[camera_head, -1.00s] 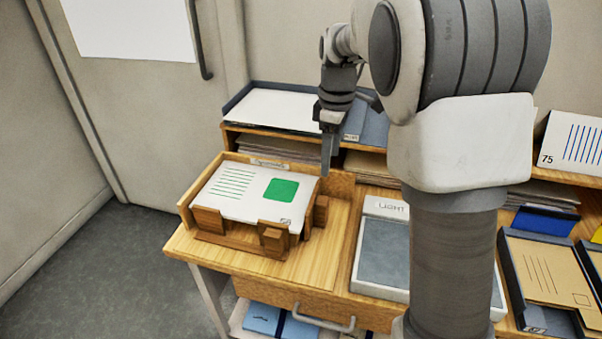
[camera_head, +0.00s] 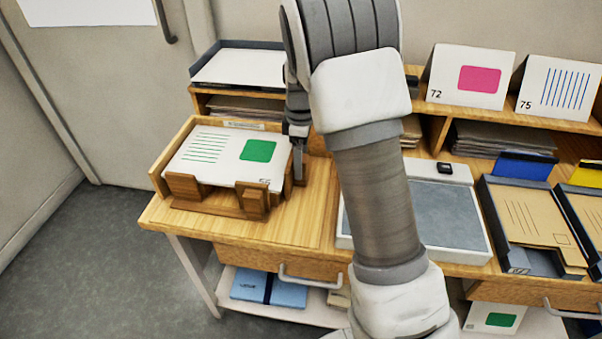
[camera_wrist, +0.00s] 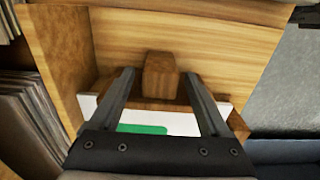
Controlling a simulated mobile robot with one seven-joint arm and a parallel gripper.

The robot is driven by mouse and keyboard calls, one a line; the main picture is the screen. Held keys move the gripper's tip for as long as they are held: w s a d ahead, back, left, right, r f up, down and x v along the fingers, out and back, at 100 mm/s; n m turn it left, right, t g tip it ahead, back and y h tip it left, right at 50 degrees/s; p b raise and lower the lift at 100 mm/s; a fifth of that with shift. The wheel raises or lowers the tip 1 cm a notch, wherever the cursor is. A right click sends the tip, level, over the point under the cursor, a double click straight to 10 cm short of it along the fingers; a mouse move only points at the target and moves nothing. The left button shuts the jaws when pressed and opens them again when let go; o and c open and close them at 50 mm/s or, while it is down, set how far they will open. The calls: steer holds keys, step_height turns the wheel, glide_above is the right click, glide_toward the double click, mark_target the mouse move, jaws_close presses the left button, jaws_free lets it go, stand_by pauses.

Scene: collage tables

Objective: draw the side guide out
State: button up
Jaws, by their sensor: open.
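The wooden tray (camera_head: 158,180) stands at the left end of the desk and holds a stack of white sheets with a green square (camera_head: 225,155). The side guide is at the tray's right side; its wooden block (camera_wrist: 160,75) shows in the wrist view. My gripper (camera_head: 298,158) is down at that side in the head view and partly covers the guide. In the wrist view my gripper (camera_wrist: 158,85) is open, with one finger on each side of the block. Gaps show between block and fingers; I cannot tell the exact depth.
A grey-topped device (camera_head: 430,215) lies right of the tray, partly behind my arm. A shelf with a paper tray (camera_head: 240,68) and paper stacks runs along the back. Folder trays (camera_head: 525,225) stand at the right. Bare desk (camera_head: 315,215) lies between tray and device.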

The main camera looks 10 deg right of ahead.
steer(key=shift+f, duration=1.8)
jaws_close()
